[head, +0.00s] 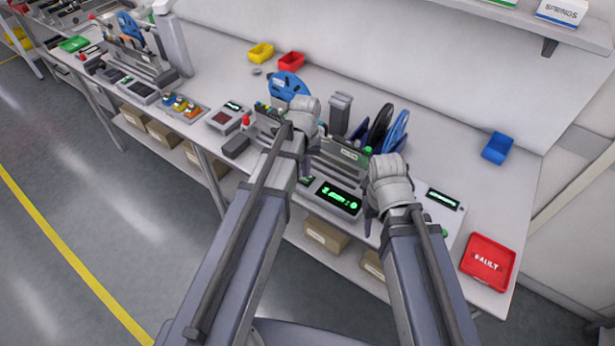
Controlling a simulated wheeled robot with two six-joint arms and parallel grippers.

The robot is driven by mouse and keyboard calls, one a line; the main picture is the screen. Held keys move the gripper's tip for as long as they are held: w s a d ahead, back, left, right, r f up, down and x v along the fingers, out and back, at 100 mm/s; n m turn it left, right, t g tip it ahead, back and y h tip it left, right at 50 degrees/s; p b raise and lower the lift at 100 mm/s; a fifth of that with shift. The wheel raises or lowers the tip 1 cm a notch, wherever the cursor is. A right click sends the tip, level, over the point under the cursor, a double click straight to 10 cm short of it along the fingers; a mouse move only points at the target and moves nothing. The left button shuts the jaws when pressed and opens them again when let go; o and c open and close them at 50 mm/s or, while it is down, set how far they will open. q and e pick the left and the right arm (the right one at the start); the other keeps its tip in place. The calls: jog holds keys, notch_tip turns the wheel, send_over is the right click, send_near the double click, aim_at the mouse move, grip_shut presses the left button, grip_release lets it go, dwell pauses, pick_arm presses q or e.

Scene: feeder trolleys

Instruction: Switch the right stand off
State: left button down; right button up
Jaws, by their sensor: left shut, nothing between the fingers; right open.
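The right stand (338,152) is a grey feeder stand on the bench, with a green lamp (368,150) at its right end and a panel with a lit green display (338,197) in front. My two arms cover parts of it, and I cannot make out its switch. My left gripper (306,172) is shut and empty, just left of the display panel. My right gripper (369,222) is open, pointing down at the panel's right side near the bench's front edge. I cannot tell whether either touches anything.
Blue and black reels (396,132) stand behind. A white device with a green display (443,199) is right of my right gripper. A red FAULT tray (487,262) and blue bin (497,148) are further right. Another stand (135,62) is far left.

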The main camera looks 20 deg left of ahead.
aim_at(306, 179)
pick_arm(q)
jog(key=shift+f+b, duration=0.95)
jog(key=shift+f, duration=0.05)
pick_arm(e)
jog(key=shift+f, duration=1)
pick_arm(q)
jog(key=shift+r, duration=0.1)
pick_arm(e)
jog(key=shift+r, duration=0.1)
pick_arm(q)
notch_tip(306, 179, up, 7)
jog(key=p, duration=0.7)
pick_arm(e)
notch_tip(306, 179, up, 7)
pick_arm(q)
jog(key=shift+d, duration=0.1)
